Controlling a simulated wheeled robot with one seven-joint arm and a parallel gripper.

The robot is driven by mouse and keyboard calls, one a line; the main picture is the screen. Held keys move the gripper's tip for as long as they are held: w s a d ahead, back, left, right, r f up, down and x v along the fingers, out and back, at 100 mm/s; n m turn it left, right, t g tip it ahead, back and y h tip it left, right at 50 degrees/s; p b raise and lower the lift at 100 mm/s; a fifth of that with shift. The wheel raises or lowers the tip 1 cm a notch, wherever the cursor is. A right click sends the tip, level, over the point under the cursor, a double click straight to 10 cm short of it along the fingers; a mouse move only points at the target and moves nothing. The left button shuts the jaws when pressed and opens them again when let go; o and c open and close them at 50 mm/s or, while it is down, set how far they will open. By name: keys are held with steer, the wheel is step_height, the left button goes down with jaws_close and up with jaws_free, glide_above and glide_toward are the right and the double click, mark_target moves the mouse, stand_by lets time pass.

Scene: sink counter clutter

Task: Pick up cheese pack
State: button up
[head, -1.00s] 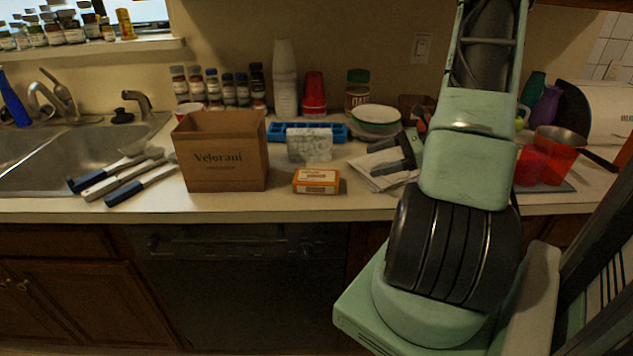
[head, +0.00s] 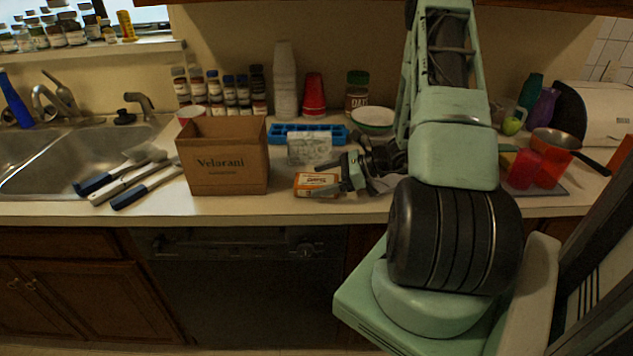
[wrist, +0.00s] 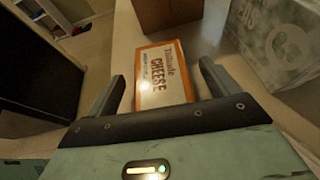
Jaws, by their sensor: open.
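The cheese pack (head: 312,182) is a small orange and white box lying flat near the counter's front edge, right of the brown Velorani box. In the wrist view, the cheese pack (wrist: 162,76) shows its "Cheese" label and lies ahead of and partly between my gripper's fingers. My gripper (head: 328,176) is open, close by on the pack's right side, and its fingers partly cover the pack's right end in the head view. In the wrist view, the two fingers of my gripper (wrist: 162,85) are apart with nothing gripped.
The brown Velorani box (head: 225,172) stands to the left. A pale patterned box (head: 310,148) stands just behind the pack, with a blue ice tray (head: 307,131) behind it. Utensils with dark handles (head: 128,182) lie by the sink. The counter's front strip is clear.

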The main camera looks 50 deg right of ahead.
steer(key=shift+w+a+f, duration=0.15)
steer(key=shift+w, duration=0.05)
steer(key=c, duration=1.2)
steer(key=shift+r, duration=0.2)
